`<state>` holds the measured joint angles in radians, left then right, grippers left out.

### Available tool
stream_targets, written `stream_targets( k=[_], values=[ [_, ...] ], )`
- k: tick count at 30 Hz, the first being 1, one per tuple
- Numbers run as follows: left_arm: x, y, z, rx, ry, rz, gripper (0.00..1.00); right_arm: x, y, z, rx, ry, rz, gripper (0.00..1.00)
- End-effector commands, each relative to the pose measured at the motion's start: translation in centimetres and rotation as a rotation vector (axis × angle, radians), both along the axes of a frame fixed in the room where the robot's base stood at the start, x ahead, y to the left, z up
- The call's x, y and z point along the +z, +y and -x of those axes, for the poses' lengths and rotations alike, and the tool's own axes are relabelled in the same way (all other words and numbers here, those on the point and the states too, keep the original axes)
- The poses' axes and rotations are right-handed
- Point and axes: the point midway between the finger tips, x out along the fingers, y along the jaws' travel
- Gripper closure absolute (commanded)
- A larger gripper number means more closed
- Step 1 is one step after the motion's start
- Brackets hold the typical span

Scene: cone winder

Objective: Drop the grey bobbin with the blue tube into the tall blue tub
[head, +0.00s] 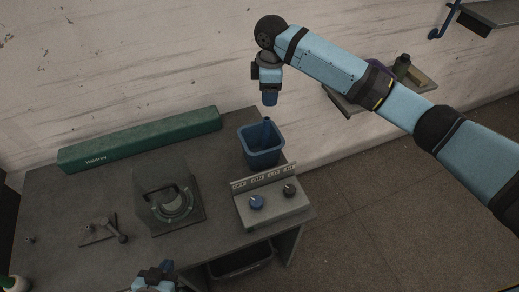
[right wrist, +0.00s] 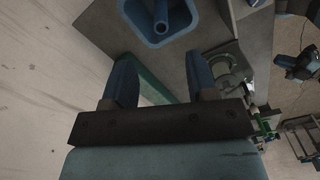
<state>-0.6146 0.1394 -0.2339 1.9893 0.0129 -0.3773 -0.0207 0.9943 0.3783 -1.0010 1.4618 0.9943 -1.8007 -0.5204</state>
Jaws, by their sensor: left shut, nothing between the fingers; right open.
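The tall blue tub (head: 262,159) stands at the back right of the table. A blue tube (head: 267,124) shows inside it, its upper end at about rim height. The tub (right wrist: 181,39) and the tube (right wrist: 161,14) also show at the top of the right wrist view. No grey bobbin body can be made out; the tub walls hide the lower part. My right gripper (head: 270,99) is above the tub, pointing down; in the right wrist view its fingers (right wrist: 162,82) are apart with nothing between them. My left gripper (head: 157,274) is shut and empty at the table's front edge.
A control box (head: 272,207) with two knobs stands in front of the tub. A dark machine (head: 168,197) is left of it, with a small lever fixture (head: 105,234) further left. A long green box (head: 140,140) lies along the back. A wall shelf (head: 350,104) is behind my right arm.

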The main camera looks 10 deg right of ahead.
Motion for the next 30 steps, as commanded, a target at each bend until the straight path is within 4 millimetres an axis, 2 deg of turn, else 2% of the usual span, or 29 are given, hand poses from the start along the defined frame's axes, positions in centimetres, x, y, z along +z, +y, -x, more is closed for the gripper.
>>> stream_targets(
  k=[3,6,12,25,30],
  values=[
    [-0.3,0.0,0.0,0.0,-0.002,0.001,1.0,2.7,0.0,-0.1,0.001,-0.004,-0.001,0.47],
    [-0.4,0.0,-0.1,0.0,-0.004,0.001,1.0,4.6,0.0,-0.1,0.001,-0.003,0.0,0.47],
    [-0.4,-0.1,-0.1,-0.001,-0.007,0.002,1.0,6.9,0.0,0.0,0.001,-0.001,0.0,0.47],
    [-0.4,-0.1,-0.1,-0.001,-0.005,0.002,1.0,7.3,0.0,0.0,0.001,0.0,0.0,0.47],
    [-0.6,-0.1,0.0,-0.002,-0.003,0.002,1.0,6.8,0.2,0.3,0.0,0.001,-0.004,0.47]
  ],
)
